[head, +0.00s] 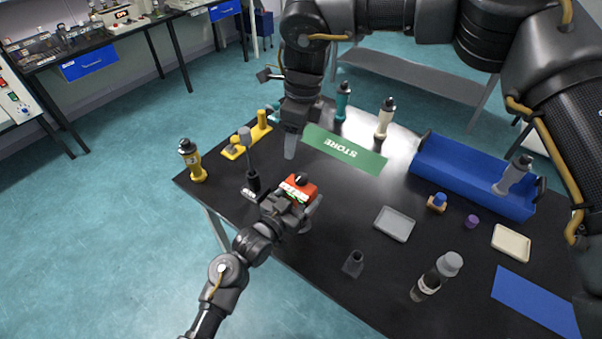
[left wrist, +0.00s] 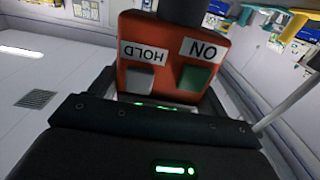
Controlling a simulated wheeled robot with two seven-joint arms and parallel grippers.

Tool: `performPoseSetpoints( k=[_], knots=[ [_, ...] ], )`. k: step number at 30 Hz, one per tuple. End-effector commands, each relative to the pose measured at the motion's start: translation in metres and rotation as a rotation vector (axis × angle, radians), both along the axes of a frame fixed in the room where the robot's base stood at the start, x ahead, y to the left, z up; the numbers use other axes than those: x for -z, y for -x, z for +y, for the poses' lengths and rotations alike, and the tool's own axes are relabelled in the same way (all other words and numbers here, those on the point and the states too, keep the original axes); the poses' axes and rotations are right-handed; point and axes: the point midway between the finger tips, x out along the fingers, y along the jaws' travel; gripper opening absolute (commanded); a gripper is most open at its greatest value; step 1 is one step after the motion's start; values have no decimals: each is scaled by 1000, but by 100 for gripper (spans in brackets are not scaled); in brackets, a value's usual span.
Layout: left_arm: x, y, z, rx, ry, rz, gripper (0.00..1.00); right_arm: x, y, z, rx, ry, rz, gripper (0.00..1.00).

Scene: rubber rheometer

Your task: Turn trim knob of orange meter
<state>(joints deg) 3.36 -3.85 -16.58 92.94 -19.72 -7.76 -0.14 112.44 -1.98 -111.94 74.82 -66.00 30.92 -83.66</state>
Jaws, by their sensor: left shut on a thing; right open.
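The orange meter (head: 299,186) stands near the left part of the black table, with a black knob (head: 301,178) on its top. In the left wrist view the orange meter (left wrist: 168,52) shows upside-down labels HOLD and ON, a grey button and a green button. The dark knob (left wrist: 181,10) is cut by the top edge there. My left gripper (head: 289,204) is shut on the meter from the near side; its fingertips are mostly hidden. My right gripper (head: 290,146) points down above the table, behind the meter, open and apart from the knob.
A green STORE mat (head: 345,151) lies behind the meter. A dark upright tool (head: 250,165) stands close on the left, with a yellow bottle (head: 192,162) beyond it. A blue bin (head: 470,180) and a grey tray (head: 395,224) lie to the right.

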Motion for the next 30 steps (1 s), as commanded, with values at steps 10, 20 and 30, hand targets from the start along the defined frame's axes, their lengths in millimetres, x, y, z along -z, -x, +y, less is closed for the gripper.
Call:
performPoseSetpoints(
  k=[10,20,30],
  knots=[
    [0,0,0,0,-1,1,48,-6,-1,-8,815,122,28,52],
    [1,0,0,0,-1,1,48,-6,-2,-14,1123,135,39,52],
    [1,0,0,0,-1,1,48,14,-1,-14,1133,138,42,52]
  ],
)
